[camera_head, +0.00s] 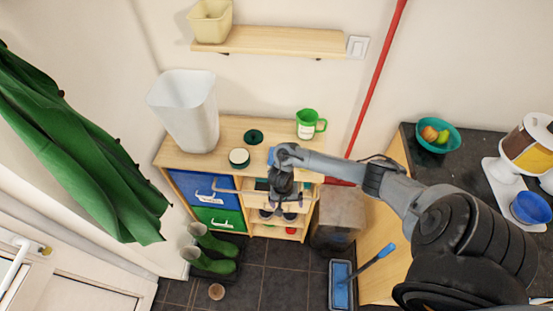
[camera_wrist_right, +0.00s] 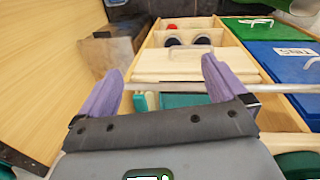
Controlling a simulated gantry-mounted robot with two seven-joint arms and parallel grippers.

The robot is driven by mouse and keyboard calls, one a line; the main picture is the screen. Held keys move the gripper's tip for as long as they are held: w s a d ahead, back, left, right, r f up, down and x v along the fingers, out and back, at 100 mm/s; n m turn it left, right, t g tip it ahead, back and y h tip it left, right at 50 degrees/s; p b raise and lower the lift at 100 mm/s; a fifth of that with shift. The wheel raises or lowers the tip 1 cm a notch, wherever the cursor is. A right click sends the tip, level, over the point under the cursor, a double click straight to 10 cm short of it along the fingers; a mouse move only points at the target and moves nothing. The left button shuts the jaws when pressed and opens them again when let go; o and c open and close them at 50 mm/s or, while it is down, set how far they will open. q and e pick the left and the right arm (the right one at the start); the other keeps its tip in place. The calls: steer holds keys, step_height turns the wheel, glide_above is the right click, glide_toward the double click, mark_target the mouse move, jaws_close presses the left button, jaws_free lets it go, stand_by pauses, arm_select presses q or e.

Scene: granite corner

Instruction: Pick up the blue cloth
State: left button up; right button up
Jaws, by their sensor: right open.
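A small blue patch (camera_head: 271,155) shows at the cabinet top's front edge, mostly behind my right arm; I cannot tell whether it is the blue cloth. No other blue cloth shows clearly in either view. My right gripper (camera_head: 283,190) is in front of the wooden cabinet, near its rail. In the right wrist view its two purple fingers (camera_wrist_right: 162,75) are spread apart, with nothing visible held between them. A pale rail and a wooden drawer front (camera_wrist_right: 180,65) lie beyond the fingers. My left gripper is in neither view.
The cabinet top (camera_head: 215,150) holds a white bin (camera_head: 187,110), a round tin (camera_head: 239,158) and a green jug (camera_head: 310,124). A blue drawer (camera_head: 195,188) sits above a green one (camera_head: 218,219). Green boots (camera_head: 212,240) stand left; a blue tray (camera_head: 341,286) lies on the floor.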

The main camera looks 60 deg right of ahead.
steer(key=w+d+r, duration=0.3)
steer(key=r, duration=0.1)
steer(key=w+d+r+t+h, duration=0.1)
steer(key=w+d+r, duration=0.3)
steer(key=r, duration=0.1)
steer(key=w+d+r+m+t, duration=0.1)
steer(key=w+d+r, duration=0.3)
steer(key=shift+w+d+r+h+b, duration=0.15)
steer(key=shift+w+h+b, duration=0.1)
steer(key=shift+h+b, duration=0.15)
steer(key=shift+w+f+t+b, duration=0.2)
steer(key=shift+w+t+b, duration=0.1)
steer(key=shift+b, duration=0.05)
steer(key=b+x, duration=0.2)
steer(key=x, duration=0.1)
steer(key=shift+d+f, duration=0.15)
steer(key=shift+f, duration=0.1)
steer(key=shift+d+b+x, duration=0.15)
steer(key=shift+b+x, duration=0.2)
steer(key=shift+x, duration=1.2)
steer(key=shift+d+b+x, duration=0.2)
steer(key=shift+b+x, duration=0.1)
steer(key=shift+x, duration=1.2)
steer(key=shift+w+r, duration=0.1)
steer(key=c, duration=1.1)
